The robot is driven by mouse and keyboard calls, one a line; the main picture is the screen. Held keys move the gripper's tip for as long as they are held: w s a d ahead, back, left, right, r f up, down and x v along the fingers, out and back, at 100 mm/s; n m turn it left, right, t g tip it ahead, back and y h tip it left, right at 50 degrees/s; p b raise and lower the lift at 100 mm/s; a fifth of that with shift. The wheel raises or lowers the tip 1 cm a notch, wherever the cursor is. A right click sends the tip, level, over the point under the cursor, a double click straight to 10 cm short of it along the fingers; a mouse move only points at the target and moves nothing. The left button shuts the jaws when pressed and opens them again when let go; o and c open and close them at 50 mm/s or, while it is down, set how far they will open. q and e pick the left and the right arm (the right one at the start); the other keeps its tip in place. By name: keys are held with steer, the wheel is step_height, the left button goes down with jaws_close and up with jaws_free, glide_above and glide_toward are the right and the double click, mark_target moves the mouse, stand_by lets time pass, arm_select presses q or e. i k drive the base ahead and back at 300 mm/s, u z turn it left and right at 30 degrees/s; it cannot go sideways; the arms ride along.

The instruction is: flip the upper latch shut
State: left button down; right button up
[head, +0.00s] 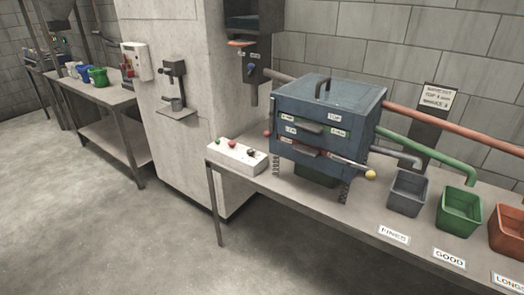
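A blue box-shaped machine (328,98) stands on short legs on the right table, with a dark handle on its lid. Its front has an upper drawer-like panel with a dark handle (310,128) and small white and green labels. A lower panel with another dark handle (300,152) sits below it. A rod with a yellow ball end (370,174) sticks out at the lower right, and a small red knob (266,132) shows at the left edge. I cannot make out which small part is the upper latch or how it stands. Neither gripper is in view.
A white button box (237,154) sits left of the machine. Grey (408,193), green (460,211) and orange (508,232) bins stand to the right under pipes. A concrete pillar (175,40) stands behind. Another table (95,92) is far left. The floor in front is clear.

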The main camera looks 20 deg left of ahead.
mark_target(267, 133)
steer(key=u, duration=0.1)
steer(key=k, duration=0.15)
steer(key=z, duration=0.75)
steer(key=i, duration=1.5)
steer(key=u, duration=0.75)
